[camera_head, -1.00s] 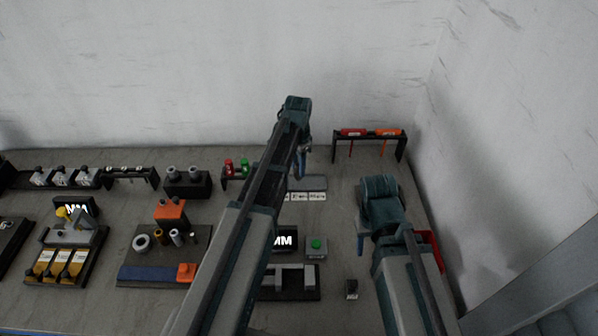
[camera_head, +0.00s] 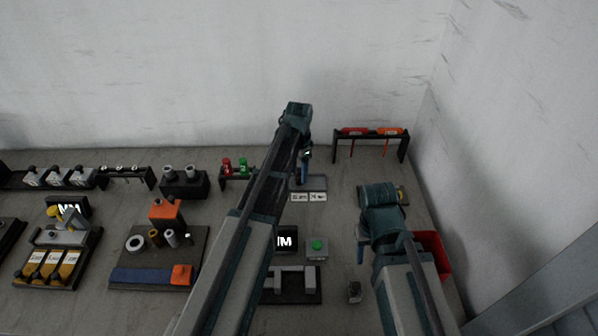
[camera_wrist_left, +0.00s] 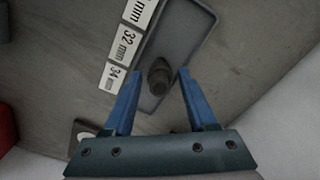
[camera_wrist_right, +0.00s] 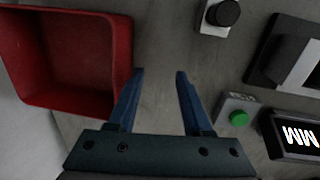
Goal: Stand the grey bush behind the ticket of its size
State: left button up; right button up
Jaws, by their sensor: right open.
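The grey bush (camera_wrist_left: 159,80) looks dark and stands on a grey tray (camera_wrist_left: 182,35) in the left wrist view. White tickets lie along the tray's edge, among them 32 mm (camera_wrist_left: 125,43) and 34 mm (camera_wrist_left: 112,78). The bush is beside the lower two tickets; I cannot tell exactly which one it lines up with. My left gripper (camera_wrist_left: 159,75) is open, its blue fingers on either side of the bush with gaps showing. In the head view the tray (camera_head: 318,183) is partly hidden by my left arm. My right gripper (camera_wrist_right: 158,75) is open and empty above the bench.
A red bin (camera_wrist_right: 122,60) is left of my right gripper in its wrist view. A small block with a black knob (camera_wrist_right: 222,14) and a green button box (camera_wrist_right: 238,117) are to the right. A rack with red and orange tools (camera_head: 370,133) stands behind. Several fixtures fill the left side.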

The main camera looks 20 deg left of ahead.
aim_at(299, 170)
pick_arm(q)
jog(key=shift+o, duration=0.5)
jog(key=shift+r, duration=0.1)
pick_arm(e)
jog(key=shift+r, duration=0.1)
pick_arm(q)
notch_tip(299, 170, up, 12)
jog(key=p, duration=1.2)
jog(key=s+d+n, duration=0.1)
jog(key=s+d, duration=0.3)
jog(key=s, duration=0.4)
jog(key=s+d+n, duration=0.1)
jog(key=s+d, duration=0.4)
jog(key=s, duration=0.3)
jog(key=s+d+n+y, duration=0.1)
jog(key=s+d, duration=0.3)
jog(key=s, duration=0.4)
jog(key=shift+d+r+n, duration=0.15)
jog(key=shift+n, duration=0.45)
pick_arm(e)
notch_tip(299, 170, up, 12)
